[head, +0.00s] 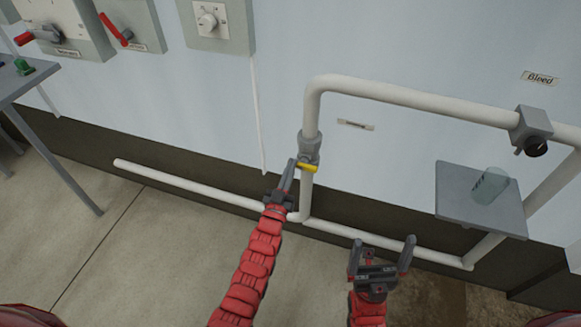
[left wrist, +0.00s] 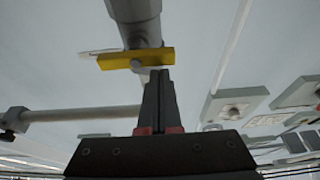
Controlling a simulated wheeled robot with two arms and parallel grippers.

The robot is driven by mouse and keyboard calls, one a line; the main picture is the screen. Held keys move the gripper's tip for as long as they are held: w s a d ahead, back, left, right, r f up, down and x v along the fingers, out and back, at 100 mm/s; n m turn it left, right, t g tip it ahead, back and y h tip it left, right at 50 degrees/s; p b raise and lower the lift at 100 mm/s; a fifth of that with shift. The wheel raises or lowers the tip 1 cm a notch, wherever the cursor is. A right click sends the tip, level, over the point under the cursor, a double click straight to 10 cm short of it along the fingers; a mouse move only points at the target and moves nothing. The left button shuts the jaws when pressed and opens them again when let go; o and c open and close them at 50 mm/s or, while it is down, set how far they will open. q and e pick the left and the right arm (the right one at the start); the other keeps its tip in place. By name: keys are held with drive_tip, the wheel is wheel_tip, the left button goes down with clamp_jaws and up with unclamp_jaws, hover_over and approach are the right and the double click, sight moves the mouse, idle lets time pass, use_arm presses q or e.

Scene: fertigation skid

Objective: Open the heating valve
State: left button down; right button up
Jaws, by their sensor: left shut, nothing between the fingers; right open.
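The heating valve is a grey body (head: 310,146) on a white vertical pipe in the head view, with a yellow lever (head: 306,167) on its front. A small label (head: 356,125) to its right is too small to read. My left gripper (head: 292,165) is shut and empty, its tips close beside the lever's left end. In the left wrist view the yellow lever (left wrist: 136,59) lies crosswise on the pipe, just beyond the shut fingertips (left wrist: 159,76); I cannot tell whether they touch. My right gripper (head: 383,255) is open and empty, low in front of the lower pipe.
A grey shelf (head: 455,199) holds a clear cup (head: 490,185) at right, below a bleed valve (head: 534,128) with a black knob. Wall boxes with a red lever (head: 115,30) and a dial (head: 208,21) are at upper left. A table (head: 22,78) stands at far left.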

use_arm(q)
drive_tip(key=shift+a+f+n+y+b, duration=0.1)
drive_tip(key=shift+f+n+y+b, duration=0.15)
drive_tip(key=shift+n, duration=0.45)
drive_tip(key=shift+n+y+b, duration=0.15)
drive_tip(key=shift+n+y, duration=0.2)
drive_tip(key=shift+n, duration=0.35)
drive_tip(key=shift+a+f+n+y+b, duration=0.1)
drive_tip(key=shift+f+n+y+b, duration=0.15)
drive_tip(key=shift+n, duration=0.45)
drive_tip(key=n+y+b, duration=0.1)
drive_tip(key=n, duration=0.3)
drive_tip(key=f+n+g+y+b, duration=0.1)
drive_tip(key=n+y, duration=0.1)
drive_tip(key=n, duration=0.3)
drive_tip(key=f+n+y+b, duration=0.1)
drive_tip(key=n+y, duration=0.1)
drive_tip(key=n, duration=0.2)
drive_tip(key=shift+d+f+n+g, duration=0.25)
drive_tip(key=shift+d+n+g, duration=0.05)
drive_tip(key=shift+s+d+f+n+g+y, duration=0.1)
drive_tip(key=shift+d+f+n+g+y, duration=0.1)
drive_tip(key=shift+n, duration=0.55)
drive_tip(key=shift+d+f+n+g+y, duration=0.1)
drive_tip(key=shift+n+g, duration=0.1)
drive_tip(key=shift+n, duration=0.55)
drive_tip(key=shift+d+f+b, duration=0.1)
drive_tip(key=shift+d+b, duration=0.05)
drive_tip(key=shift+b, duration=0.2)
idle(0.7)
